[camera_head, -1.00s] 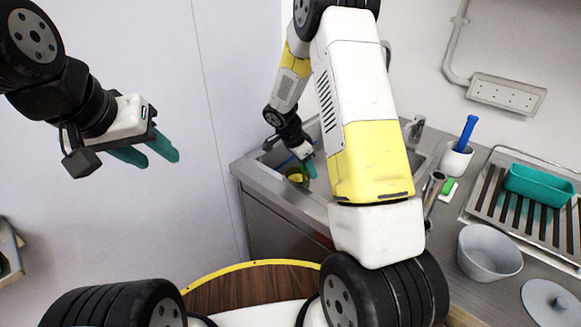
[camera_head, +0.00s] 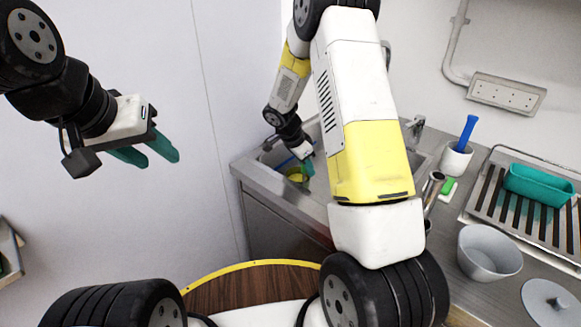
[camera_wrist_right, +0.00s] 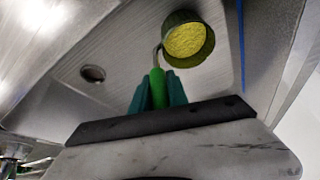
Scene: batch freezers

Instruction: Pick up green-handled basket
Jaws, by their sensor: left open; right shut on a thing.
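The green-handled basket (camera_wrist_right: 187,42) is a small round basket with yellow contents, in the sink at the centre-left of the head view (camera_head: 296,176). Its green handle (camera_wrist_right: 157,88) points towards my right gripper in the right wrist view. My right gripper (camera_wrist_right: 158,92) is shut on that handle, a teal finger on each side. In the head view the right gripper (camera_head: 309,165) reaches down into the sink beside the basket, and my right arm hides part of the sink. My left gripper (camera_head: 152,156) is open and empty in the air at the left.
The metal sink (camera_head: 262,178) has raised rims around the basket; its drain hole (camera_wrist_right: 93,74) shows in the wrist view. A tap (camera_head: 416,127), a white cup (camera_head: 457,160) with a blue-handled tool, a grey bowl (camera_head: 488,252) and a teal tray (camera_head: 540,184) stand to the right.

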